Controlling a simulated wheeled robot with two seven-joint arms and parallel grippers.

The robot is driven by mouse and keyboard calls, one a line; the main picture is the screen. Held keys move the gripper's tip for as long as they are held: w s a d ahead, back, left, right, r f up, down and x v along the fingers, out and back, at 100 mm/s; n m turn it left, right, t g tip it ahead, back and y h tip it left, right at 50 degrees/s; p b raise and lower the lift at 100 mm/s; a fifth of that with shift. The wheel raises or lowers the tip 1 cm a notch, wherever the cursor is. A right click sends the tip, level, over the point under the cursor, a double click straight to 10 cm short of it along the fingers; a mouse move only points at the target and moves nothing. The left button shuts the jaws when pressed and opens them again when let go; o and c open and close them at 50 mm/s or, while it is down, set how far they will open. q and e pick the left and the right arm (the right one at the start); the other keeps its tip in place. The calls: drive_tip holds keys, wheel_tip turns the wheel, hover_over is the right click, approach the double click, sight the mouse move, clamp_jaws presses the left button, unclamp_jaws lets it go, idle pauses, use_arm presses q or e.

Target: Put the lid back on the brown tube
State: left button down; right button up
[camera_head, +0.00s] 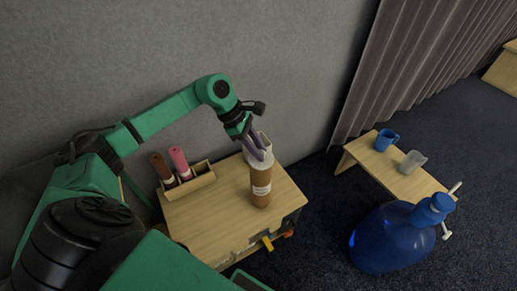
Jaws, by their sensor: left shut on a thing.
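The brown tube (261,198) stands upright near the right side of a small wooden table, with a pale label band around it. My left gripper (259,152) reaches down over the tube's top, its grey fingers shut on the pale lid (262,162). The lid is at the tube's mouth, in line with it. The fingers hide part of it, and I cannot tell whether it is fully seated. My right gripper is not in view.
A wooden holder (190,184) with a brown roll (161,168) and a pink roll (179,160) stands left on the wooden table (215,222). At right, a low bench (405,182) bears a blue mug (385,140) and a grey cup (412,161). A large blue bottle (390,240) stands in front.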

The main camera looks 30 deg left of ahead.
use_arm(q)
drive_tip(key=shift+f+b, duration=0.25)
drive_tip(key=shift+b, duration=0.25)
idle(0.7)
idle(0.3)
drive_tip(key=shift+c, duration=0.4)
unclamp_jaws()
drive_tip(key=shift+r, duration=0.1)
drive_tip(key=shift+r+p, duration=2.15)
drive_tip(key=shift+r, duration=1.35)
clamp_jaws()
drive_tip(key=shift+f, duration=0.2)
